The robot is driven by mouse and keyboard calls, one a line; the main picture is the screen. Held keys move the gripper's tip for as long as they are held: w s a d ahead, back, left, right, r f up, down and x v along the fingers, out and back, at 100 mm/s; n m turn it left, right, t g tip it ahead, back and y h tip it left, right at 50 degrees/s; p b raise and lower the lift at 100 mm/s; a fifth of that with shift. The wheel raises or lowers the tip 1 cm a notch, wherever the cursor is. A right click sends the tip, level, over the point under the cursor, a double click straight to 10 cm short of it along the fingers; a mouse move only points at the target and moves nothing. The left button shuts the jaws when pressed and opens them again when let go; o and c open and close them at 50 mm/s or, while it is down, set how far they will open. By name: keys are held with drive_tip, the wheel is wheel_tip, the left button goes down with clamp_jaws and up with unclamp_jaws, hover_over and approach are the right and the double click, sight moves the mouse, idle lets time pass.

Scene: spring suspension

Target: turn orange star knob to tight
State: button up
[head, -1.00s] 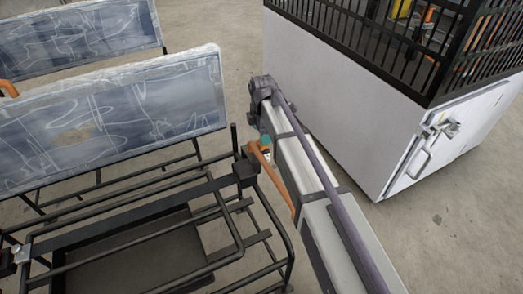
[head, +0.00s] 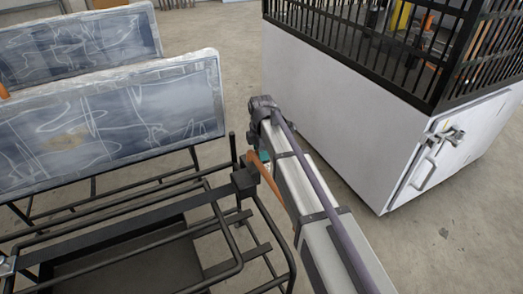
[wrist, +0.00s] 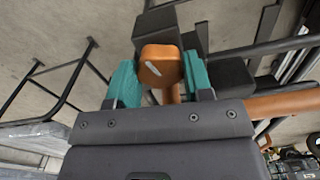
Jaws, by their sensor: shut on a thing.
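In the wrist view, an orange knob (wrist: 158,64) with a rounded lobe and a pale mark on its face sits between the teal fingers of my gripper (wrist: 161,72). The gripper is shut on it, one finger on each side. Its other lobes are hidden, so its full star shape does not show. Behind it are dark blocks of the black frame. In the head view, my gripper (head: 264,156) shows only as a bit of teal beside the arm, next to a black block (head: 244,181) on the frame. The knob cannot be made out there.
An orange bar (head: 265,172) slants beside my arm and also shows in the wrist view (wrist: 285,103). The black tubular frame (head: 225,230) fills the lower left, with wrapped panels (head: 120,125) behind. A white cabinet (head: 340,120) with a black cage stands right. Concrete floor lies between.

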drive_tip(key=m, duration=0.3)
drive_tip(key=o, duration=0.9)
